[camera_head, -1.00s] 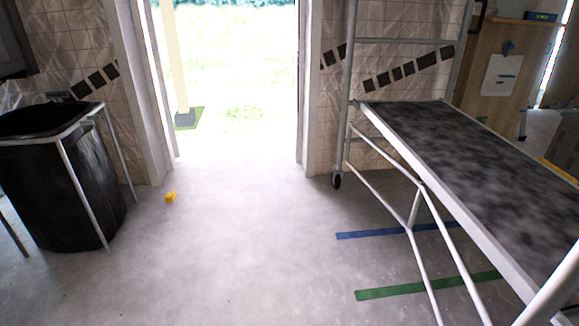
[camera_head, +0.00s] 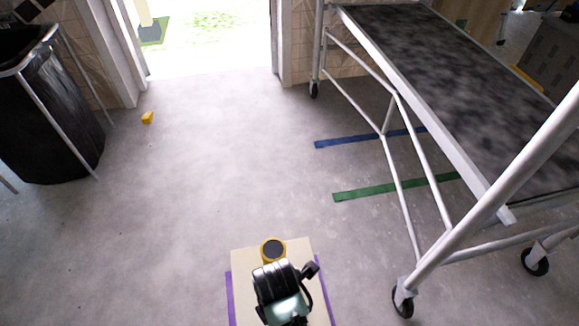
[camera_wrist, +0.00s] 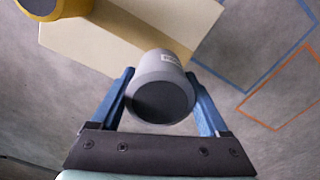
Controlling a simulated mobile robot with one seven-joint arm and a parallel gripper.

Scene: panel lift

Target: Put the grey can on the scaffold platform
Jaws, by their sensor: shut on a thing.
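The grey can (camera_wrist: 160,85) is between the two blue fingers of my gripper (camera_wrist: 163,105) in the wrist view. My gripper is shut on it. In the head view my gripper (camera_head: 283,285) is at the bottom centre, over a pale box, and it hides the can. I cannot tell whether the can is clear of the box. The scaffold platform (camera_head: 455,85) is a dark mottled deck with a pale edge, at the right, beyond and to the right of my gripper.
A yellow can with a dark top (camera_head: 273,246) stands on the pale box (camera_head: 245,262), beside my gripper. Scaffold tubes and a caster wheel (camera_head: 402,301) stand at the lower right. A black bin (camera_head: 50,125) is at the left.

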